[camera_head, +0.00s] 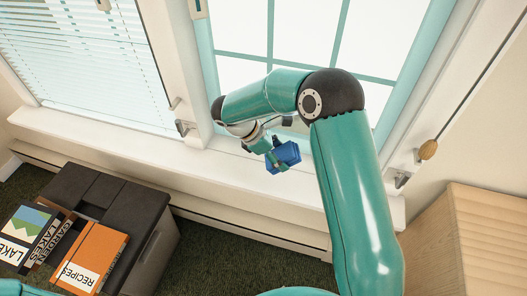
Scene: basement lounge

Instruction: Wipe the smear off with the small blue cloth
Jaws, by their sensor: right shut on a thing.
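The small blue cloth (284,156) is a folded blue block in front of the window's lower edge. My right gripper (273,157) is shut on it, at the end of the teal arm that comes up from the bottom right. The cloth is near the white window sill (237,186); I cannot tell whether it touches anything. The window (305,35) has bright panes with teal bars, partly covered by my right arm. I cannot make out any smear. My left gripper is not in view.
A dark cabinet (85,192) stands at the lower left with books on it, among them an orange recipes book (90,255). Blinds (85,55) cover the left window. A pull cord with a wooden knob (428,149) hangs at right, above a wooden cabinet (487,235).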

